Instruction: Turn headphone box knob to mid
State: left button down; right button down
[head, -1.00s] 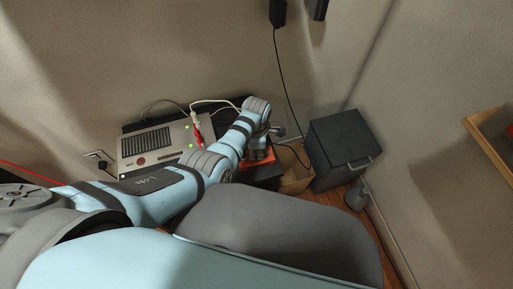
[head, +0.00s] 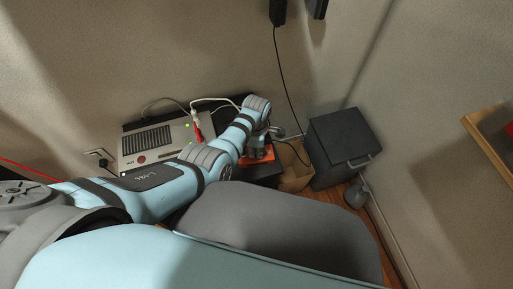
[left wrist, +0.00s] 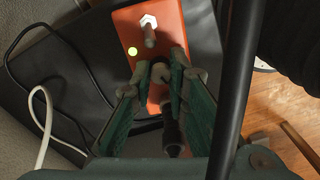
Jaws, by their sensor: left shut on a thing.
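The orange headphone box (head: 262,154) lies on a dark surface, partly hidden by my left wrist in the head view. In the left wrist view the box (left wrist: 123,33) shows a metal stem on a hex nut (left wrist: 148,22) and a lit green lamp (left wrist: 132,51). My left gripper (left wrist: 160,70) is shut on a small grey knob (left wrist: 160,73) on the box, with a green-padded finger on each side. A black plug-like part (left wrist: 172,135) shows below, between the fingers. The knob's pointer cannot be made out. My right gripper is out of view.
A beige device (head: 153,146) with a grille and green lights stands left of the box, with a red plug (head: 197,131) and white cable. A dark grey cabinet (head: 342,143) stands to the right. Black and white cables (left wrist: 43,125) lie beside the gripper.

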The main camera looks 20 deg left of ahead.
aim_at(256, 151)
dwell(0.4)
pick_arm(q)
jog(key=c, duration=1.5)
grip_release()
jog(key=shift+c, duration=0.2)
notch_tip(256, 151, up, 12)
